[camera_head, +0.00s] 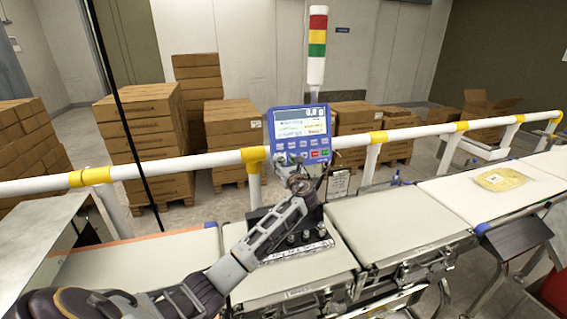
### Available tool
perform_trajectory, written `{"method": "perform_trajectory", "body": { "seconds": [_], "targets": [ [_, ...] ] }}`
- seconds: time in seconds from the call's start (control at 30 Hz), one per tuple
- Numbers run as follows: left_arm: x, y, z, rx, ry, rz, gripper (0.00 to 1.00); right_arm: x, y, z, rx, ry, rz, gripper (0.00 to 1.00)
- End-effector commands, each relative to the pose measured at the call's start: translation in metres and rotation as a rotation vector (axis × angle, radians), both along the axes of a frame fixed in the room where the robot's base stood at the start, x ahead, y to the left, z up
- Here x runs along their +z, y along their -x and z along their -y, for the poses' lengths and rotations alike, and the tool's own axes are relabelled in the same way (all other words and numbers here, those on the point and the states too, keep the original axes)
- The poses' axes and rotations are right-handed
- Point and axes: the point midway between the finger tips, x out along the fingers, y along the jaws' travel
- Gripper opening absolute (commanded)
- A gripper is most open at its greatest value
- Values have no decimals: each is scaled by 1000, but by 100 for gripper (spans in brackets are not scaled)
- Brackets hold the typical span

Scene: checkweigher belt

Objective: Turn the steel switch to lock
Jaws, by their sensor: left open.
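My left gripper (291,159) reaches up from the lower left, and its open fingertips are in front of the lower edge of the blue weighing display panel (299,128). Whether the fingertips touch the panel cannot be told. Below the gripper, a dark control box (321,234) with several small knobs and a pale label strip sits over the middle belt. My forearm covers part of this box. The steel switch cannot be picked out clearly; it is small or hidden by my gripper and arm. My right gripper is not in view.
A white rail (211,161) with yellow joints runs behind the belts. A yellow packet (500,179) lies on the right belt (457,202). The belt to the right of the control box (392,224) is bare. A signal tower (317,48) and stacked cartons (143,122) stand behind.

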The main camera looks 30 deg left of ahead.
Motion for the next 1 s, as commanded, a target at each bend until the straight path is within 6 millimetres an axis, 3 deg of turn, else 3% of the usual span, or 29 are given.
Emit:
{"method": "perform_trajectory", "body": {
  "seconds": [0.47, 0.8, 1.0],
  "targets": [
    [0, -4, -5, 1, 0, 0, 50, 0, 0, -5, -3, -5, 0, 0],
    [0, -4, -5, 1, 0, 0, 6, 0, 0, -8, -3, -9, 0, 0],
    [0, -4, -5, 2, 3, 4, 4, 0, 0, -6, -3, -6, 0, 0]
  ]
}}
